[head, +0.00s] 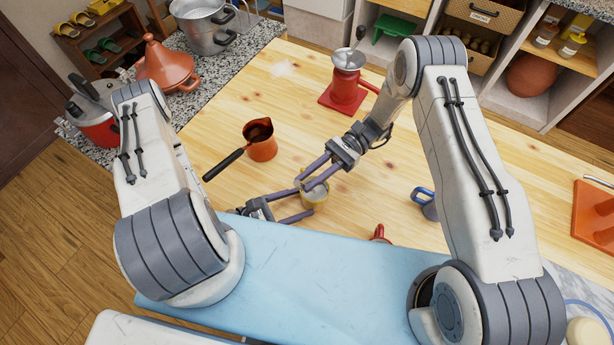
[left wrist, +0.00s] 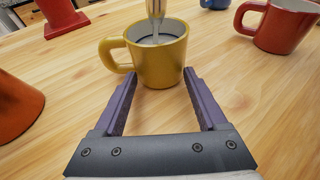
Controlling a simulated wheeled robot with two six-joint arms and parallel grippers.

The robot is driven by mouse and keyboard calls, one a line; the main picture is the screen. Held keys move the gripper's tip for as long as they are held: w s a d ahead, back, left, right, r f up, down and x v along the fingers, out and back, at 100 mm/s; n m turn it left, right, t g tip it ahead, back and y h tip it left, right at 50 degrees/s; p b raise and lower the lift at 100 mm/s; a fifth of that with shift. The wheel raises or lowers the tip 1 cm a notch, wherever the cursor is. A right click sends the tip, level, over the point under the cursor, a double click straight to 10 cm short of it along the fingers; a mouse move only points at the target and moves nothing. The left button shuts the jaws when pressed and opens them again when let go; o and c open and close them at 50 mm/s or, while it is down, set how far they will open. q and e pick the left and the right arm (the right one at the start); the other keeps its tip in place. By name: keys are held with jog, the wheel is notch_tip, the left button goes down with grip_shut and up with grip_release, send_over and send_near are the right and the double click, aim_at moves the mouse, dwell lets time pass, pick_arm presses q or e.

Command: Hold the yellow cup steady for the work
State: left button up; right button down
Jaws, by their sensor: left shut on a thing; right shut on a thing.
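The yellow cup (head: 317,199) stands upright on the wooden table in front of me. In the left wrist view the cup (left wrist: 158,66) has its handle to the left and holds something pale. My left gripper (head: 305,203) is low beside the cup, shut on its body, with one finger on each side. My right gripper (head: 303,185) is just above the cup's rim, shut on a thin utensil. The utensil (left wrist: 156,12) reaches down into the cup in the left wrist view. Its lower end is hidden inside, and its upper part is out of that view.
An orange-brown pot (head: 262,148) with a dark handle stands behind, to the left. A red grinder (head: 345,90) stands at the back. A blue mug (head: 428,208) is to the right, and a red mug (left wrist: 285,25) is nearer. Bare table lies between them.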

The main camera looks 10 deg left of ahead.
pick_arm(q)
jog(key=shift+a, duration=0.1)
pick_arm(e)
jog(key=shift+s+a, duration=0.15)
jog(key=shift+a, duration=0.15)
jog(key=shift+s+a+r, duration=0.3)
jog(key=shift+s+r, duration=0.15)
jog(key=shift+r, duration=0.75)
jog(key=shift+s+a+r, duration=0.35)
jog(key=shift+s+r, duration=0.05)
jog(key=shift+r, duration=0.85)
jog(key=shift+s+a+r, duration=0.3)
jog(key=shift+s+r, duration=0.15)
jog(key=shift+r, duration=0.75)
jog(key=shift+r, duration=2)
pick_arm(q)
jog(key=o, duration=0.9)
